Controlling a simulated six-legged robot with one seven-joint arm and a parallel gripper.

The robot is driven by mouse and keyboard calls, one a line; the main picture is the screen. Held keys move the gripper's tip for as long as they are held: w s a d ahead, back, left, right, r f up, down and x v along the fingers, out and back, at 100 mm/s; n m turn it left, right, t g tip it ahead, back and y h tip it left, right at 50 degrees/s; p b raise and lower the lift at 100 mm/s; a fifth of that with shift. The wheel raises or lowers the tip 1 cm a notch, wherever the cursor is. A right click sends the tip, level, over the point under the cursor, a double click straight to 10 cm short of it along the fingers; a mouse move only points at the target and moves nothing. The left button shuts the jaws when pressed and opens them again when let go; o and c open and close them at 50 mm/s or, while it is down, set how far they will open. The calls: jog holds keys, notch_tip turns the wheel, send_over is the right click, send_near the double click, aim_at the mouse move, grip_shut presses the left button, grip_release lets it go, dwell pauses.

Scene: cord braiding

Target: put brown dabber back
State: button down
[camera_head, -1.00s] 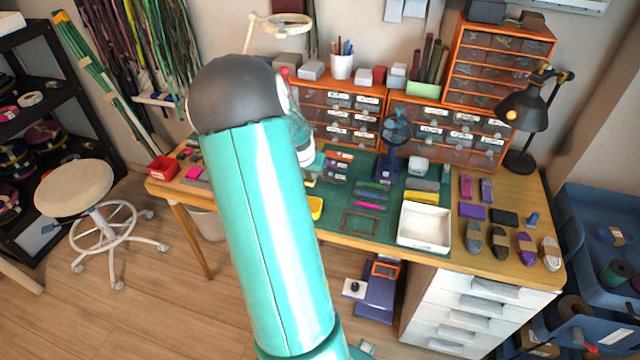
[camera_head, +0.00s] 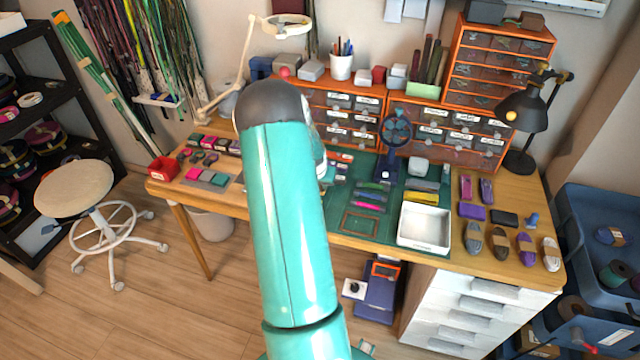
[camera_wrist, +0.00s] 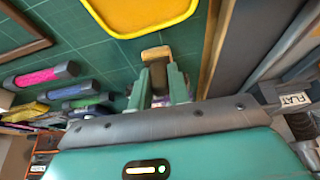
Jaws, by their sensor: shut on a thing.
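My gripper (camera_wrist: 158,88) is shut on the brown dabber (camera_wrist: 156,54), in the wrist view. The dabber has a tan end and a dark brown part between my fingers; the rest of it is hidden by the fingers. It is over the green mat (camera_wrist: 95,30), near a yellow-rimmed dish (camera_wrist: 140,32). I cannot tell whether it touches the mat. In the head view my arm hides the gripper, the dabber and the dish.
In the head view, a brown frame (camera_head: 345,222) and a white tray (camera_head: 402,240) lie on the mat. A small blue fan (camera_head: 396,130) stands behind them. Orange drawer units (camera_head: 450,130) line the back. A wooden edge runs close to the gripper's right in the wrist view.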

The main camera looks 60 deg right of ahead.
jog(key=shift+f, duration=0.1)
jog(key=c, duration=1.3)
grip_release()
jog(key=shift+a+r, duration=0.1)
jog(key=shift+r, duration=0.35)
jog(key=v, duration=1.1)
jog(key=shift+a+r, duration=0.15)
